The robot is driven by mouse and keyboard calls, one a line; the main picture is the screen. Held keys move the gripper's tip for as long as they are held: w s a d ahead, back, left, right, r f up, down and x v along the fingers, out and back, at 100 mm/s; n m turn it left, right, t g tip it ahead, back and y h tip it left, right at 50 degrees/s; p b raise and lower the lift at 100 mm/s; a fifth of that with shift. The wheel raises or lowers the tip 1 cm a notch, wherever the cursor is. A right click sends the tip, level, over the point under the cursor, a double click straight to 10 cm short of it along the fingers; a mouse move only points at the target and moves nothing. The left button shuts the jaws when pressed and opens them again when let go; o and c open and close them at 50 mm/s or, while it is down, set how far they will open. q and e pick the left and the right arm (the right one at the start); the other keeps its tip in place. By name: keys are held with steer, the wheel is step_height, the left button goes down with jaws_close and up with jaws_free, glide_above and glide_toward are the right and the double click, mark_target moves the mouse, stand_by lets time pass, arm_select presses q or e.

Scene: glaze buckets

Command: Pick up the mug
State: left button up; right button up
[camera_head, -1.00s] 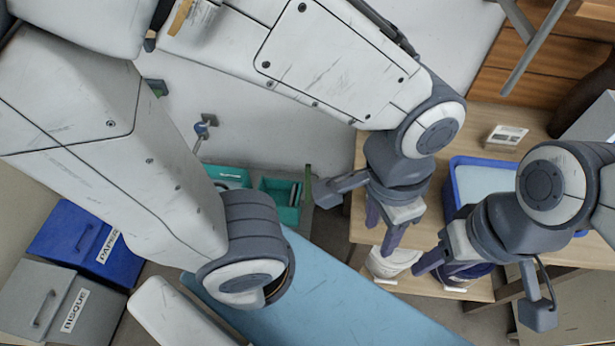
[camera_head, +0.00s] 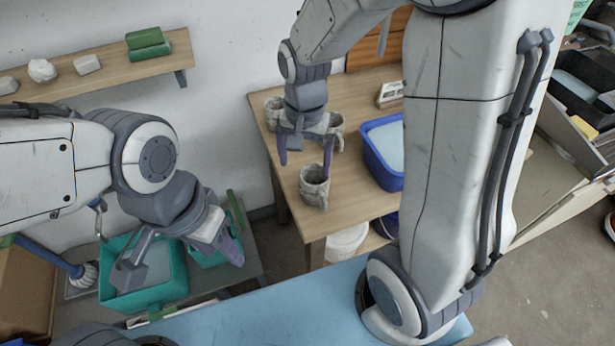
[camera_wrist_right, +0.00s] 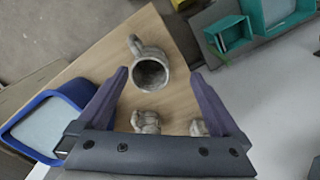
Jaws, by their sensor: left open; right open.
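A grey speckled mug (camera_head: 314,190) stands near the front of the wooden table (camera_head: 352,205). My right gripper (camera_head: 305,162) is open above and just behind it, fingers pointing down. In the right wrist view the mug (camera_wrist_right: 150,74) shows its open top between the open fingers (camera_wrist_right: 160,76), its handle towards the top; nothing is held. Two more similar mugs, one at the back left (camera_head: 272,108) and one at the right (camera_head: 337,128), stand behind the gripper, partly hidden. My left gripper (camera_head: 228,247) is open over the teal containers, far left of the mug.
A blue tub (camera_head: 384,165) stands on the table right of the mug, with a small white card (camera_head: 391,94) behind it. A white bucket (camera_head: 345,242) is below the tabletop. A teal bin (camera_head: 150,290) stands at the left. A wall shelf (camera_head: 120,70) holds small items.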

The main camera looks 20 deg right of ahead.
mark_target(314, 184)
steer(key=f, duration=0.2)
steer(key=w+d+f+m, duration=0.1)
steer(key=f, duration=0.1)
steer(key=d+f+m, duration=0.1)
steer(key=f, duration=0.1)
steer(key=shift+w+d+f, duration=0.1)
steer(key=shift+w+d, duration=0.15)
steer(key=shift+w, duration=0.05)
steer(key=shift+d+f+p, duration=0.15)
steer(key=shift+f+p, duration=0.4)
steer(key=shift+f, duration=2.4)
steer(key=shift+c, duration=0.3)
steer(key=c, duration=1.4)
steer(key=shift+r, duration=0.1)
